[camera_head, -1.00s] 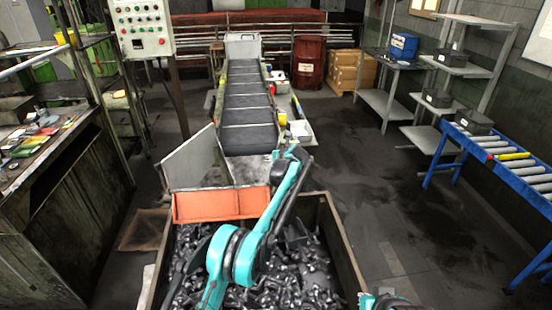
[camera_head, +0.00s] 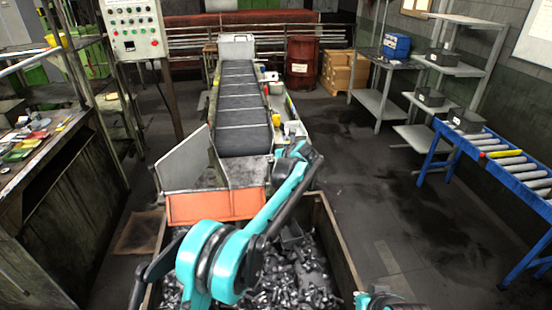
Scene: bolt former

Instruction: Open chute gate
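The chute gate is an orange plate (camera_head: 213,207) across the lower end of the grey metal chute (camera_head: 184,162). My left arm, teal and black, crosses in front of the bin and partly covers the gate's right side. Its far end, around my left gripper (camera_head: 297,152), is at the chute's right side. The fingers are too small and covered to read. I cannot tell whether they touch the gate. My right gripper is out of view; only a bit of that arm shows.
A dark conveyor (camera_head: 244,110) rises behind the chute. A blue roller table (camera_head: 500,165) stands at right. The floor between bin and roller table is clear.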

